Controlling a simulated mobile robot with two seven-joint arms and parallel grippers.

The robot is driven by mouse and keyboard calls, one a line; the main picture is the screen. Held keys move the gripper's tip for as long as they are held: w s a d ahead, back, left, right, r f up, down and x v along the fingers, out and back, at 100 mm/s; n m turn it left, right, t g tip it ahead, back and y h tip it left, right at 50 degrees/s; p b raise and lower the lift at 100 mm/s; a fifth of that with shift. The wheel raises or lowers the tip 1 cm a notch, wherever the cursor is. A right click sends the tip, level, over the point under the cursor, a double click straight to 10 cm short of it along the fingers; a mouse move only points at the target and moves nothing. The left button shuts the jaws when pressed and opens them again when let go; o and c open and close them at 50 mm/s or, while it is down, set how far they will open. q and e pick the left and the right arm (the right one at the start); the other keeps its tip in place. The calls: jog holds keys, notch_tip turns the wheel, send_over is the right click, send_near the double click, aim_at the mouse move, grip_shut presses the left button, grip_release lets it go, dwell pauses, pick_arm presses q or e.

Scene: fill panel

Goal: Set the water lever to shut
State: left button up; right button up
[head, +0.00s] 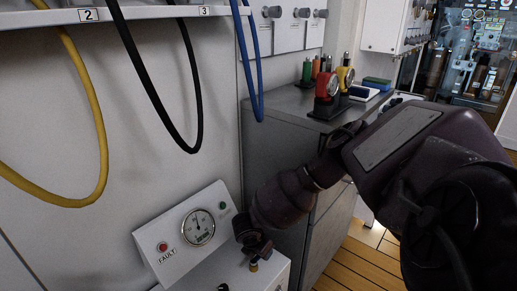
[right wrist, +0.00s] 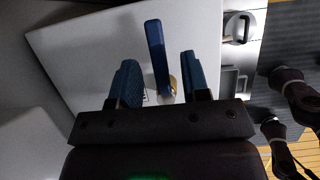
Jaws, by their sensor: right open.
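A blue lever (right wrist: 157,55) stands out from a white panel face in the right wrist view, with a brass-coloured fitting (right wrist: 173,86) at its base. My right gripper (right wrist: 158,62) is open, with one blue finger pad on each side of the lever. A gap shows between the lever and each finger. In the head view my right gripper (head: 258,243) is low over the white fill panel (head: 150,238), at the right of its gauge. There the arm and gripper mostly hide the lever, and a small brass piece (head: 254,266) shows below. My left gripper is not in view.
Yellow (head: 100,160), black (head: 199,125) and blue (head: 254,90) hoses hang above. A grey cabinet (head: 280,130) stands close behind the arm.

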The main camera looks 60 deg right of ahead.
jog(key=shift+d, duration=0.1)
jog(key=shift+f, duration=0.1)
grip_shut()
